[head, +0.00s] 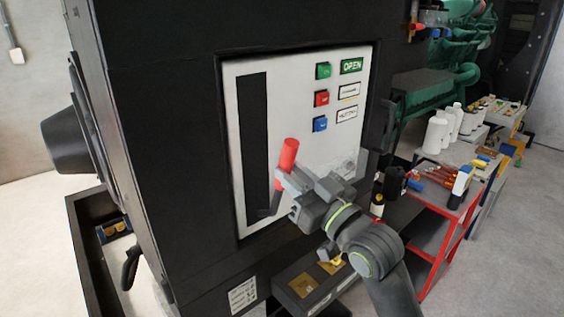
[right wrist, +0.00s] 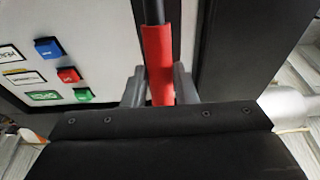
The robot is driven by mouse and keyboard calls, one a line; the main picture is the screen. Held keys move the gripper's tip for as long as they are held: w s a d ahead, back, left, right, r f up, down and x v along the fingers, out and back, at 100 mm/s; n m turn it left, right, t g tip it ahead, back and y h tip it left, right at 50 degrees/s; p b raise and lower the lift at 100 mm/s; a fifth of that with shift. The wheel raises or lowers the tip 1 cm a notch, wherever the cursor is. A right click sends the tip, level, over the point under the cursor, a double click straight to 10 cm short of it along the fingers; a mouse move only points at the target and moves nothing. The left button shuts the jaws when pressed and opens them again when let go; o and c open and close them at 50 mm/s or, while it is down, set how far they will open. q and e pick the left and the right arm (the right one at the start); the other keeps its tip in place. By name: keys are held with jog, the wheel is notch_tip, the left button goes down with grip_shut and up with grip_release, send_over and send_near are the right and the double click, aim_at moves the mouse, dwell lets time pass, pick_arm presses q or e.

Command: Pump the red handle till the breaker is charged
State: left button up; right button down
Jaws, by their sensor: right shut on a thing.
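The red handle (head: 289,153) sticks out in front of the light breaker panel (head: 292,82), beside the tall dark slot (head: 253,130). It is tilted, with its top leaning right, in the lower half of the panel. My right gripper (head: 283,182) is shut on the handle's red grip. In the right wrist view the red grip (right wrist: 158,62) runs between the two fingers (right wrist: 155,90), and a dark rod leads out of it. The panel has green, red and blue buttons (head: 321,98) and a green label (head: 351,65) reading OPEN. My left gripper is not in view.
A red-framed cart (head: 459,240) with tools and bottles stands at the right. White bottles (head: 437,132) stand behind it. Green machinery (head: 425,92) is at the upper right. A dark ledge (head: 278,285) runs below the panel. Floor is open at far left and far right.

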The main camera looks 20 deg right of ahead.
jog(key=s+d+f+b, duration=0.3)
jog(key=s+f, duration=0.4)
jog(key=f, duration=0.1)
jog(key=shift+s+f, duration=0.2)
jog(key=shift+s, duration=0.2)
